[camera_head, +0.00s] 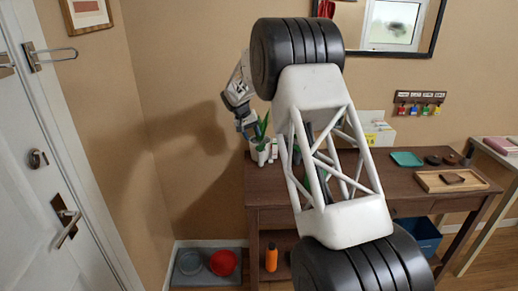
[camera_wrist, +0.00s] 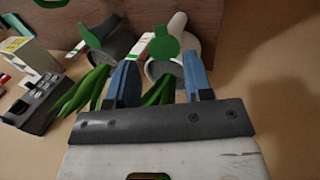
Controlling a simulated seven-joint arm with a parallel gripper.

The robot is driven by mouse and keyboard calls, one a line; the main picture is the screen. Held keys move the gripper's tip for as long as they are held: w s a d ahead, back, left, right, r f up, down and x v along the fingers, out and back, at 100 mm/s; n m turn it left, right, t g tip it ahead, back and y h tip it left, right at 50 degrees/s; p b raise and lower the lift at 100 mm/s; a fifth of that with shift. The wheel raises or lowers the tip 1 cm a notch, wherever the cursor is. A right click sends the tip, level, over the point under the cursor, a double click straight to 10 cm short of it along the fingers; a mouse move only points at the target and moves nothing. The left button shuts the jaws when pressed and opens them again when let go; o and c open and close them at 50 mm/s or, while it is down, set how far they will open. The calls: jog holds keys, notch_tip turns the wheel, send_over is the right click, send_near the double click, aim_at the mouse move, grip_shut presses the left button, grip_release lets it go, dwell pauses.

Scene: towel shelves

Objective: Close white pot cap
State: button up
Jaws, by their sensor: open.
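The white pot (camera_wrist: 186,46) is ahead of my gripper in the wrist view, its mouth toward the camera. Its round green cap (camera_wrist: 164,43) stands open beside the mouth, and green leaves (camera_wrist: 158,92) come out of it. In the head view, a white pot (camera_head: 261,155) with leaves stands at the table's left end; its cap is not clear there. My gripper (camera_wrist: 161,82) is open, its blue fingers spread either side of the leaves, with nothing visibly clamped. In the head view my gripper (camera_head: 245,125) is above and left of the pot.
A grey pot (camera_wrist: 122,44) with a green cap (camera_wrist: 90,37) and leaves is left of the white pot. A dark boxy device (camera_wrist: 38,103) is further left. The wooden table (camera_head: 400,205) carries a teal tray (camera_head: 407,159) and a wooden tray (camera_head: 428,184). The wall is behind.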

aim_at(261, 151)
dwell(0.4)
jog(key=shift+x, duration=3.85)
grip_shut()
